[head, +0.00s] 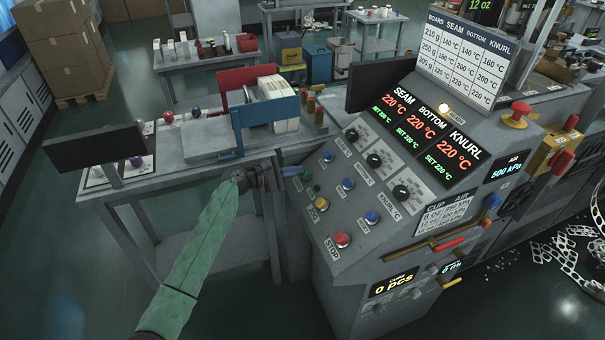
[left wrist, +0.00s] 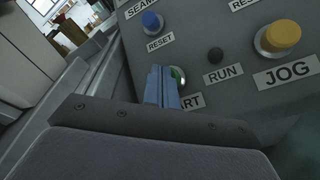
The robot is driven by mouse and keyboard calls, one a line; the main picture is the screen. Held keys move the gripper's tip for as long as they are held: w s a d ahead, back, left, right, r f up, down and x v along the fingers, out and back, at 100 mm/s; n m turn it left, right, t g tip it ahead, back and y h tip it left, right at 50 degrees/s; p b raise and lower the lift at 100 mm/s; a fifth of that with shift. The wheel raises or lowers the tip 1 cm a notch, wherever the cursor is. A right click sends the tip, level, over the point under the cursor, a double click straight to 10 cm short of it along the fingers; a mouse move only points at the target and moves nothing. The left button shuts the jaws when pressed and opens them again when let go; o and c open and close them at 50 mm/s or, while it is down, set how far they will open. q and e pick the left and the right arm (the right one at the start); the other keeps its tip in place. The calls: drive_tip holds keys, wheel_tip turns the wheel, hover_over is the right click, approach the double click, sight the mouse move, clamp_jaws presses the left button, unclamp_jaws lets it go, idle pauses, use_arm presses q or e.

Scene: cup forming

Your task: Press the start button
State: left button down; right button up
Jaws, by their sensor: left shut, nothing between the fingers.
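The green start button (head: 307,175) is on the left side of the sloped control panel (head: 330,215). In the left wrist view the start button (left wrist: 178,74) shows partly behind my fingers, above a label that reads "ART" where it is not covered. My left gripper (head: 295,171) is shut and empty, with its blue fingers pointing at the button from the left. In the left wrist view the fingertips of my left gripper (left wrist: 162,72) overlap the button's left edge. I cannot tell whether they touch it or whether it is pressed in. My right gripper is not in view.
Close by are a blue reset button (left wrist: 152,22), a dark RUN lamp (left wrist: 215,55) and a yellow JOG button (left wrist: 281,37). A red STOP button (head: 342,240) sits lower on the panel. A bench (head: 160,165) with a blue-framed holder (head: 237,130) stands left of the panel.

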use_arm(q)
drive_tip(key=shift+d+f, duration=0.2)
drive_tip(key=shift+f, duration=0.1)
idle(0.5)
drive_tip(key=shift+r, duration=0.15)
drive_tip(key=shift+s+a+r+p, duration=0.1)
drive_tip(key=shift+a+r+p, duration=0.4)
drive_tip(key=shift+r, duration=0.1)
drive_tip(key=shift+r, duration=0.1)
idle(0.3)
drive_tip(key=a+r+p, duration=0.1)
drive_tip(key=r, duration=0.1)
drive_tip(key=s+a+r+p, duration=0.1)
drive_tip(key=r+p, duration=0.1)
drive_tip(key=shift+a, duration=0.4)
drive_tip(key=shift+f, duration=0.1)
idle(0.6)
